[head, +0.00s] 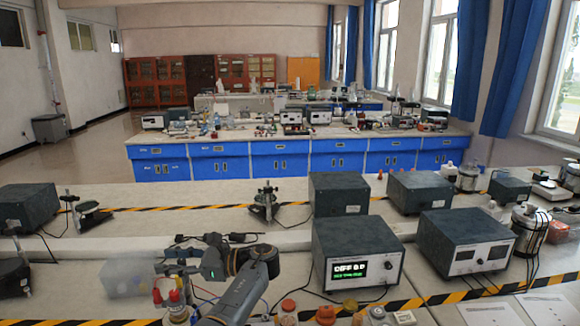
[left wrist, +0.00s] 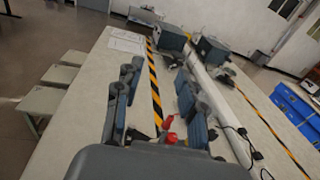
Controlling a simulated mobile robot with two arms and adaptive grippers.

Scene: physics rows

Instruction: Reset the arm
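My left arm (head: 245,290) rises from the bottom of the head view, with its gripper (head: 176,255) above the near bench, pointing left. In the left wrist view the gripper (left wrist: 158,92) has its two fingers well apart, with nothing held between them. Bench top and striped tape show through the gap. My right gripper is not in view.
A dark box with a green display (head: 358,254) stands right of my arm; another metered box (head: 466,242) is farther right. A translucent bin (head: 128,277) is just left of the gripper. Several small jars (head: 289,306) and cables lie along the front. Stools (left wrist: 55,103) stand beside the bench.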

